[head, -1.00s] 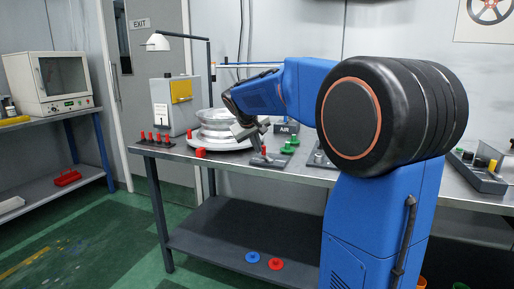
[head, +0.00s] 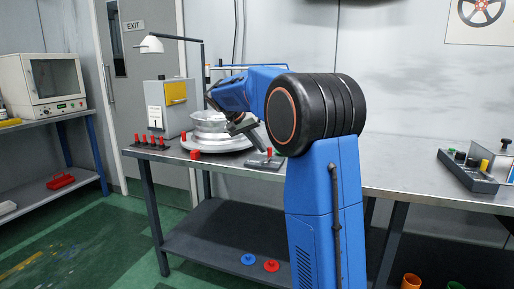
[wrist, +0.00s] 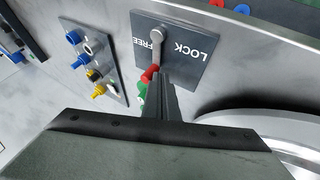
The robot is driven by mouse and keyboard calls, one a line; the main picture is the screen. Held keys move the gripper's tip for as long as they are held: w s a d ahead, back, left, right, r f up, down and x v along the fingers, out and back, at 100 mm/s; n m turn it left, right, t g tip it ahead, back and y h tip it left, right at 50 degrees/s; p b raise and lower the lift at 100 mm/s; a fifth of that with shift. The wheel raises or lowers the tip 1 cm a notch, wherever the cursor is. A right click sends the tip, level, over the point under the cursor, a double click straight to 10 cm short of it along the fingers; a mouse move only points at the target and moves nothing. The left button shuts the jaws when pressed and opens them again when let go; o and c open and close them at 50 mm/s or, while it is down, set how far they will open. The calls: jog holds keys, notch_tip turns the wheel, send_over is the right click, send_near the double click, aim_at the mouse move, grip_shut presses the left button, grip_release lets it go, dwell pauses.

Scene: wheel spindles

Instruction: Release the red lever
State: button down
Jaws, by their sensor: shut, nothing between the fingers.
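The red lever shows in the wrist view as a grey arm with a red knob (wrist: 150,73). It is mounted on a dark plate (wrist: 185,60) lettered FREE and LOCK. The lever arm lies close beside the word FREE. My gripper (wrist: 163,82) is shut and empty, its fingertips right beside the red knob; I cannot tell whether they touch. In the head view my gripper (head: 259,143) is just over the lever plate (head: 256,160), near its upright red knob (head: 269,152).
A silver wheel (head: 210,125) on a pale round base stands left of the plate. Several red pegs (head: 152,141) and a red block (head: 195,155) are at the bench's left. A panel with blue and yellow plugs (wrist: 95,60) lies beside the lever plate.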

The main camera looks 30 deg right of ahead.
jog(key=shift+s+d+m+g, duration=0.15)
jog(key=shift+d+m+g, duration=0.3)
jog(key=shift+m+g, duration=0.4)
jog(key=shift+s+d+t, duration=0.15)
jog(key=shift+t, duration=0.1)
jog(key=shift+d, duration=0.15)
